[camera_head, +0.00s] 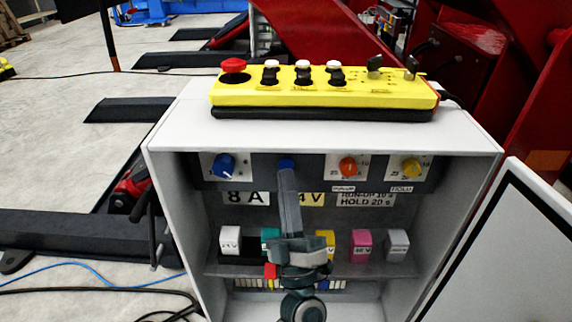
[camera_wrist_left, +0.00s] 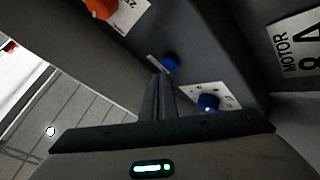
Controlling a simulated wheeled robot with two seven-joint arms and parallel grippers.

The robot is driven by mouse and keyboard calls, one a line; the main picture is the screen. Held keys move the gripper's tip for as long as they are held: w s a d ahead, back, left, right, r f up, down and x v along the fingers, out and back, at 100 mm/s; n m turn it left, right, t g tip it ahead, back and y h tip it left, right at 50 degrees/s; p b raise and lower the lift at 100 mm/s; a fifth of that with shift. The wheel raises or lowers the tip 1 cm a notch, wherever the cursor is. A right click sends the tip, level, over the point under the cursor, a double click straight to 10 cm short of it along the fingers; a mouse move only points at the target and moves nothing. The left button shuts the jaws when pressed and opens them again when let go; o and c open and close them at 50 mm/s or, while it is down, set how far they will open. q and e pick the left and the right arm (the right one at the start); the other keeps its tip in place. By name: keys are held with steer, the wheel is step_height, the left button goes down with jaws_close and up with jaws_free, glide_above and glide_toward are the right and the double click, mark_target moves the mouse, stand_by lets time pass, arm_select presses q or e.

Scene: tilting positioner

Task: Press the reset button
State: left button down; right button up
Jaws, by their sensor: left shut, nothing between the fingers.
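A small blue button (camera_head: 286,163) sits on the dark panel strip inside the open cabinet, between a blue knob (camera_head: 223,165) and an orange knob (camera_head: 348,166). No readable label shows which one is reset. My left gripper (camera_head: 288,174) is shut and empty, its fingertips directly at the blue button and partly covering it from below in the head view. In the left wrist view, the fingertips (camera_wrist_left: 158,80) point close to the blue button (camera_wrist_left: 170,62), with the blue knob (camera_wrist_left: 208,103) to the right. I cannot tell whether they touch it. My right gripper is not in view.
A yellow control box (camera_head: 320,92) with a red emergency button (camera_head: 233,66) lies on the cabinet top. A yellow knob (camera_head: 411,168) is at the panel's right. Coloured relay blocks (camera_head: 361,240) stand on the shelf below. The open cabinet door (camera_head: 510,250) is at the right.

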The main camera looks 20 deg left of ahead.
arm_select(q)
steer(key=shift+s, duration=0.1)
steer(key=s, duration=0.2)
steer(key=s+d+p, duration=0.1)
steer(key=s, duration=0.1)
steer(key=shift+s+d, duration=0.2)
steer(key=shift+s, duration=0.1)
stand_by(1.0)
